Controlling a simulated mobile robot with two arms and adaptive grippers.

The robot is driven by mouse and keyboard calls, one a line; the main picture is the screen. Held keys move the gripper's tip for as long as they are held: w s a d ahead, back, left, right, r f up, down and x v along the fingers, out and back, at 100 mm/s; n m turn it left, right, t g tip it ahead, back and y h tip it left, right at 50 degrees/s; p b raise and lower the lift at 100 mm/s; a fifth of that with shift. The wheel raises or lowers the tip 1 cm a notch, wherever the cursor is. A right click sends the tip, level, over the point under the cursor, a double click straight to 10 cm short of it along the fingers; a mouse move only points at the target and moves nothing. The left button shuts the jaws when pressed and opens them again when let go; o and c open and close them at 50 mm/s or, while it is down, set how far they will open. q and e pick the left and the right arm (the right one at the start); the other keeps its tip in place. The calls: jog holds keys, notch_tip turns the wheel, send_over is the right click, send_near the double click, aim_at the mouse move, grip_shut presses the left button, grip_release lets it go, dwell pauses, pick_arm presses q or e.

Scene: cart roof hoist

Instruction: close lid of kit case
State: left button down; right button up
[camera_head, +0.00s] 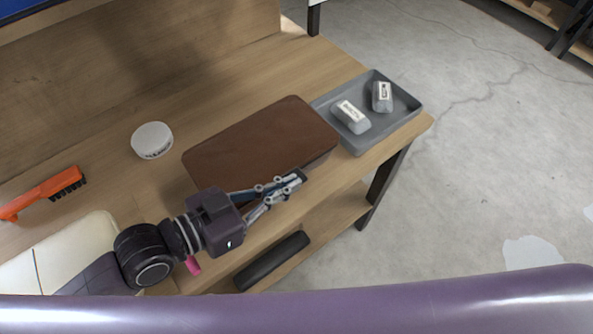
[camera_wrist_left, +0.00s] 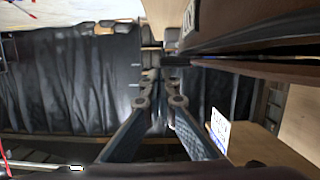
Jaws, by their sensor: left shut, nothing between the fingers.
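The kit case (camera_head: 262,143) is a brown box on the wooden bench, its lid lying over the top in the head view. In the left wrist view the case (camera_wrist_left: 255,42) fills the upper right, with a dark line between two brown layers; I cannot tell whether the lid is fully seated. My left gripper (camera_head: 298,177) is shut and empty at the case's near side, by the bench's front edge. Its fingertips also show in the wrist view (camera_wrist_left: 158,84), beside the case. Whether they touch it is unclear. My right gripper is not in view.
A grey tray (camera_head: 407,104) with two labelled pale blocks stands just right of the case. A white round tin (camera_head: 152,140) and an orange brush (camera_head: 42,192) lie to the left. A lower shelf (camera_head: 335,215) holds a dark object (camera_head: 272,262).

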pick_arm(q)
jog(key=shift+s+f, duration=0.1)
jog(key=shift+f, duration=0.15)
jog(key=shift+f+m, duration=0.1)
jog(key=shift+m, duration=0.2)
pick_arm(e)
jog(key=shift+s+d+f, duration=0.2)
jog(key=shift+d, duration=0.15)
pick_arm(q)
jog(key=shift+a+f, duration=0.1)
jog(key=shift+r+p, duration=0.45)
jog(key=shift+r, duration=0.05)
notch_tip(320, 180, up, 4)
jog(key=p, duration=0.3)
jog(key=shift+f, duration=0.25)
jog(key=shift+s+a+r+p, duration=0.1)
jog(key=shift+s+a+p, duration=0.05)
jog(key=shift+p, duration=0.2)
jog(key=v, duration=0.9)
jog(key=shift+s, duration=0.25)
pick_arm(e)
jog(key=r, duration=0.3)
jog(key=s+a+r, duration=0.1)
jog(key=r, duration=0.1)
